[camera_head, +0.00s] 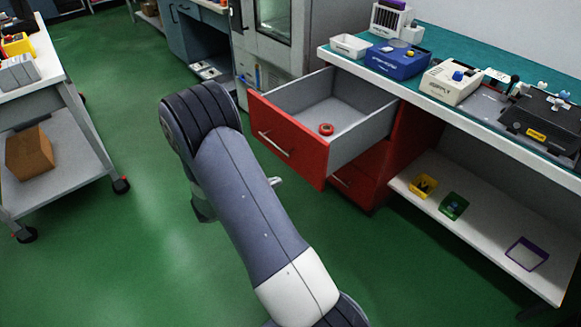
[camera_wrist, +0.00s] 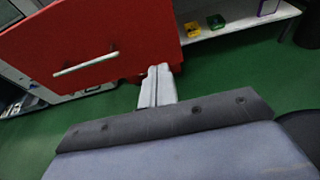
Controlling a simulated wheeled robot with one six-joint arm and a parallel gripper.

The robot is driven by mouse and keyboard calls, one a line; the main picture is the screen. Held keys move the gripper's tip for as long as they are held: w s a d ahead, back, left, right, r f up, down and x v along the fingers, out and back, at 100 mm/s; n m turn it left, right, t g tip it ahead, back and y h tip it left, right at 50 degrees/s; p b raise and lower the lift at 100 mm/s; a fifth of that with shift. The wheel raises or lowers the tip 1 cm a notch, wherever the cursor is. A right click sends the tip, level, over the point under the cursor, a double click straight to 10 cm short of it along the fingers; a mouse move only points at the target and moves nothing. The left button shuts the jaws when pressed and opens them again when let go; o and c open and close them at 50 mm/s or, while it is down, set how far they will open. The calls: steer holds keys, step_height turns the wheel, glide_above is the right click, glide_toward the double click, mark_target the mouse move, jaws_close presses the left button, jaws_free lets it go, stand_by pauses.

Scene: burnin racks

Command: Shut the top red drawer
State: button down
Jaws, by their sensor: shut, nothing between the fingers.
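The top red drawer (camera_head: 290,144) is pulled far out from under the bench in the head view. Its inside is grey, and a small red ring-shaped item (camera_head: 326,129) lies in it. Its front and silver handle fill the upper left of the wrist view (camera_wrist: 95,45). A lower red drawer (camera_head: 353,180) sits below and looks shut. My gripper (camera_wrist: 158,70) is shut and empty, in front of the red drawer front and right of its handle in the wrist view. I cannot tell whether it touches the front. In the head view my arm hides most of the gripper.
The bench (camera_head: 480,120) carries a blue device (camera_head: 398,62), a cream device (camera_head: 452,84) and a white bin (camera_head: 350,46). Its lower shelf (camera_head: 480,228) holds small yellow, green and purple bins. A white cart (camera_head: 70,165) stands at the left. Green floor is clear between.

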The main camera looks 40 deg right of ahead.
glide_toward(315, 166)
steer(key=x, duration=0.5)
steer(key=shift+w+a+f, duration=0.1)
steer(key=shift+a+f, duration=0.05)
steer(key=shift+d+p, duration=0.3)
steer(key=shift+d, duration=0.5)
steer(key=shift+w, duration=0.1)
